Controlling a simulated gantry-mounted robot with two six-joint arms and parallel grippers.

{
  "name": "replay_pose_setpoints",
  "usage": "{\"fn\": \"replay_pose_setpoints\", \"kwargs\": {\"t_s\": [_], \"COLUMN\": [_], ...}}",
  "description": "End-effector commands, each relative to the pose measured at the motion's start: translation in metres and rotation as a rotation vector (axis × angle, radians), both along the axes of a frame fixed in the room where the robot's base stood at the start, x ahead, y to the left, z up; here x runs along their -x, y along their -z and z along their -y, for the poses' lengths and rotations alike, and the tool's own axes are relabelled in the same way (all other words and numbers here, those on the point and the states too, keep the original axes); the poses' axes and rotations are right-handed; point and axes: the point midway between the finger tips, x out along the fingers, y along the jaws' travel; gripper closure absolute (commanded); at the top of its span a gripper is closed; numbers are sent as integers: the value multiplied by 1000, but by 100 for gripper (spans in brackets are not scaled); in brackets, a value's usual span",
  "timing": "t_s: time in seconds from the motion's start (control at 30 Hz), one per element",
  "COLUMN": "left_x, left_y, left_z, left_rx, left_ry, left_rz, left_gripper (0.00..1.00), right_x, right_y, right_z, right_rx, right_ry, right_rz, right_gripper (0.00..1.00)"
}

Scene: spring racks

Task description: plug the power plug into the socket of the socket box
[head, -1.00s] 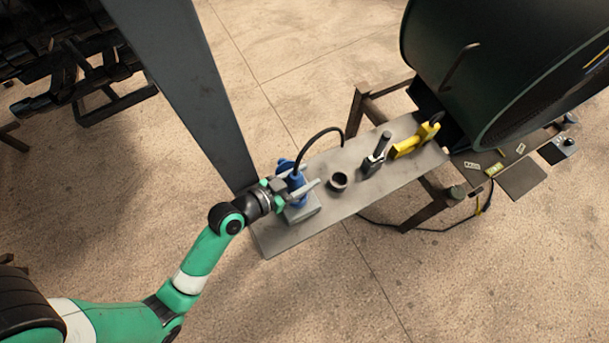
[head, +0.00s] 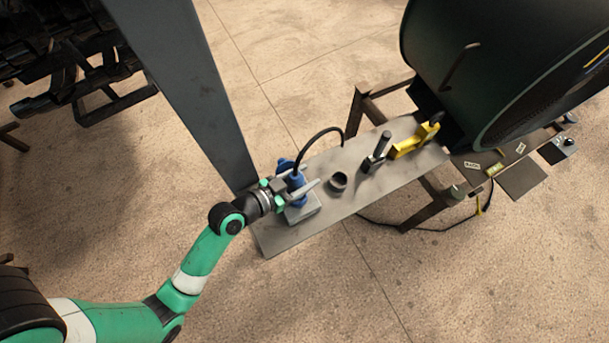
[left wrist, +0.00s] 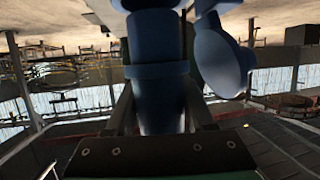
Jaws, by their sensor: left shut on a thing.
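My left gripper (head: 305,190) is shut on the blue power plug (head: 296,182), which stands roughly upright between its fingers. A black cable arches from the plug's top to the right. The grey socket box (head: 303,211) is directly below, near the bench's left end. A round blue part (head: 284,165), like a socket lid, shows behind the gripper. In the left wrist view the plug's blue body (left wrist: 160,95) fills the space between the fingers, with the round blue part (left wrist: 222,65) beside it. The plug's lower end is hidden, so I cannot tell how deep it sits in the socket.
The metal bench (head: 350,200) also holds a dark cup (head: 337,182), an upright dark-handled tool (head: 376,152) and a yellow tool (head: 412,142). A large dark drum (head: 500,75) stands at the right. A grey post (head: 190,90) rises behind my left gripper.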

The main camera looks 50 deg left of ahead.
Motion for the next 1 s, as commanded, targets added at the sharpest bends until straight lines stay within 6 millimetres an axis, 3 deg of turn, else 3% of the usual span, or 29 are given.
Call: {"fn": "replay_pose_setpoints", "kwargs": {"t_s": [1.0], "left_x": [0], "left_y": [26], "left_z": [0], "left_rx": [0], "left_ry": [0], "left_rz": [1], "left_gripper": [100], "right_x": [0], "right_y": [24], "right_z": [0], "right_rx": [0], "right_ry": [0], "right_rz": [0], "right_gripper": [50]}}
